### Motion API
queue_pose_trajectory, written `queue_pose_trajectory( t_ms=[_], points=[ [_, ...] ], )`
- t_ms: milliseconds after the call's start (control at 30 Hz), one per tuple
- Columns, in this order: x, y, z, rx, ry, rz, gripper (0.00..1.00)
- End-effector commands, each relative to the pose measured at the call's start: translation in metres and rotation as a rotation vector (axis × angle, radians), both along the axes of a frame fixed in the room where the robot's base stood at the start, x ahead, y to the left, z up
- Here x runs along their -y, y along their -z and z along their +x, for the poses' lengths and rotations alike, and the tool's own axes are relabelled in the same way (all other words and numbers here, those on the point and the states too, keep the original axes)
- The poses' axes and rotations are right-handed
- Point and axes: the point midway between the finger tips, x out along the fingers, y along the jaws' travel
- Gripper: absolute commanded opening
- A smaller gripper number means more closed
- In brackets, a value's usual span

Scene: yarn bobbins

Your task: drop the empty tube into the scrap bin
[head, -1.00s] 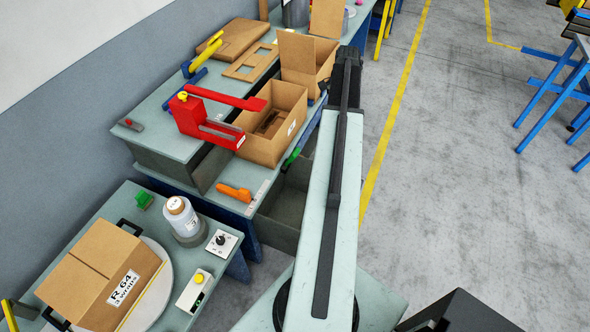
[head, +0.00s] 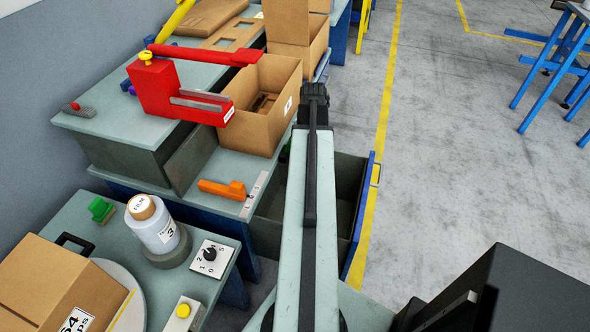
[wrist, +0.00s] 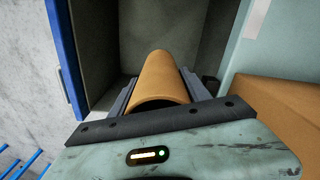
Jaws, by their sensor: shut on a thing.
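The empty tube (wrist: 160,78) is a brown hollow cylinder, its near end open towards the wrist camera. My gripper (wrist: 160,85) is shut on it, with a grey finger on each side. The tube is above or in front of a grey open-topped drawer or bin (wrist: 118,35) with a blue edge; its height over it is hard to judge. In the head view this blue-fronted drawer or bin (head: 348,190) lies below and beside my arm. No scrap label is legible on it. The tube and fingertips are hidden in the head view behind my arm's dark end.
A cardboard box (head: 275,115) stands on the bench left of my arm, beside a red press-like device (head: 170,95). An orange tool (head: 222,188) lies nearer. A bobbin (head: 155,225) and a box (head: 45,285) stand on the near table.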

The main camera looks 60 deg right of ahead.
Motion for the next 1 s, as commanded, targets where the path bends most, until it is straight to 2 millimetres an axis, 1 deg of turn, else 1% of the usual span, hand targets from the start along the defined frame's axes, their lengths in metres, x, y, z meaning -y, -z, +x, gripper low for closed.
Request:
queue_pose_trajectory(
  t_ms=[33,133,300,400,567,800,900,1000],
  points=[
    [-0.003,0.015,-0.002,0.0,-0.021,0.0,0.15],
    [-0.005,0.02,-0.003,0.0,-0.051,0.0,0.15],
    [-0.006,0.019,-0.002,0.0,-0.064,0.0,0.15],
    [-0.007,0.022,0.0,0.0,-0.066,0.0,0.15],
    [-0.008,0.039,0.001,0.0,-0.068,0.0,0.15],
    [-0.008,0.074,0.002,0.0,-0.068,0.0,0.15],
    [-0.008,0.08,0.002,0.0,-0.068,0.0,0.15],
    [-0.008,0.08,0.002,0.0,-0.069,0.0,0.15]
  ],
)
